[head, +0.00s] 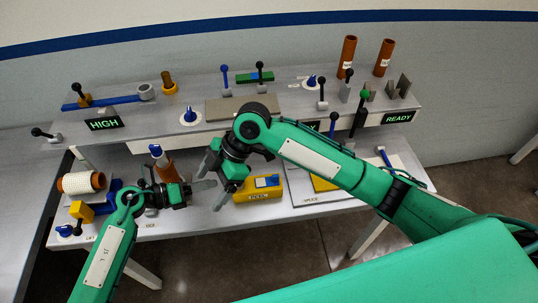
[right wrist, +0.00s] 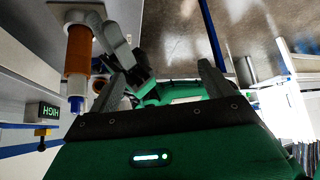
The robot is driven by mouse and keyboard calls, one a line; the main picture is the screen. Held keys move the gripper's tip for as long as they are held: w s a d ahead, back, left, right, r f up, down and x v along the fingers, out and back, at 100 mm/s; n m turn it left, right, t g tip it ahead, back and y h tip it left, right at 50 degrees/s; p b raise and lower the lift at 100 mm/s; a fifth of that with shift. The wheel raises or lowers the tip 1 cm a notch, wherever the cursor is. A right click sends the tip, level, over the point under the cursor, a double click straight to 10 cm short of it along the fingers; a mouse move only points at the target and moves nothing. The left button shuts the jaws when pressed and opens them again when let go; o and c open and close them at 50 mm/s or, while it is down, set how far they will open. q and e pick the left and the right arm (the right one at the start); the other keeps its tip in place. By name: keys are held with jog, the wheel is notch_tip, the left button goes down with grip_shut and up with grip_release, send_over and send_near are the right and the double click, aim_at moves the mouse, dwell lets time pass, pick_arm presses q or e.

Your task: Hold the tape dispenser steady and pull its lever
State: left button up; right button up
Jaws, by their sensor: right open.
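A white roll on an orange core (head: 82,183) lies at the left of the front table, with a blue bracket and a yellow block (head: 80,211) beside it. My right gripper (head: 211,180) is open above the front table, close to my left gripper. Nothing shows between its fingers in the right wrist view (right wrist: 160,85).
An orange cylinder with a blue tip (head: 163,165) stands behind my left gripper. A yellow box with a blue switch (head: 258,189) is right of my right gripper. Black-knobbed levers, HIGH (head: 104,124) and READY (head: 398,117) signs, and two brown tubes (head: 347,57) are at the back.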

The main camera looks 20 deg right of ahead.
jog(key=w+d+f+m+t+h, duration=0.1)
jog(key=w+d+f+m+h, duration=0.2)
jog(key=d, duration=0.6)
jog(key=m+h, duration=0.1)
jog(key=h, duration=0.3)
send_near(280, 180)
jog(key=shift+t, duration=0.4)
jog(key=f, duration=1.1)
jog(key=shift+s+a+f, duration=0.15)
jog(key=shift+s+f, duration=0.05)
jog(key=shift+s, duration=0.15)
jog(key=shift+c, duration=0.2)
jog(key=c, duration=1.2)
jog(key=shift+c, duration=0.2)
